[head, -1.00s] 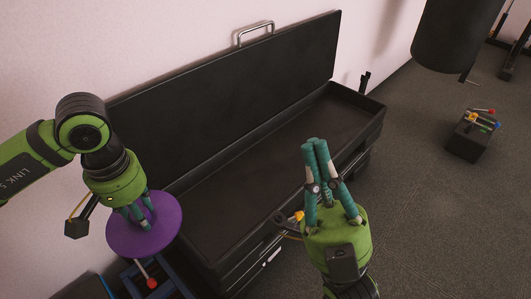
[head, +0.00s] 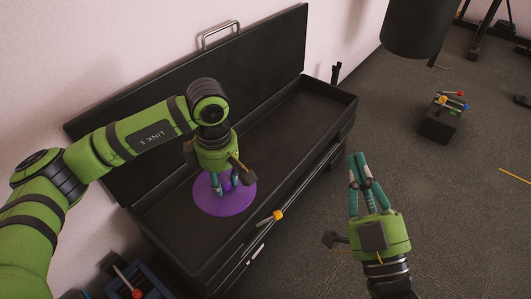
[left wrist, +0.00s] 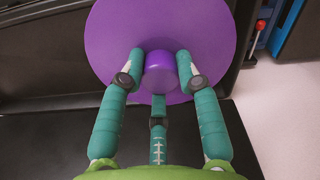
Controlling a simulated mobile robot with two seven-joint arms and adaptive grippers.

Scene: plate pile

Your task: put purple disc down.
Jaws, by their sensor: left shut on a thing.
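The purple disc (head: 239,201) is a flat round plate with a raised purple hub (left wrist: 161,72) in its middle. My left gripper (head: 227,191) is shut on that hub, its teal fingers around it in the left wrist view (left wrist: 160,75). In the head view the disc is at the near left part of the open black chest (head: 255,130), over its tray. I cannot tell whether the disc touches the tray floor. My right gripper (head: 357,157) is at the right, in front of the chest, with its fingers close together and nothing seen between them.
The chest's raised lid (head: 190,90) with a metal handle stands behind the tray against the wall. The tray's far right part is clear. A small black box (head: 440,122) with coloured knobs stands on the floor at right. A dark punching bag (head: 425,28) hangs above.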

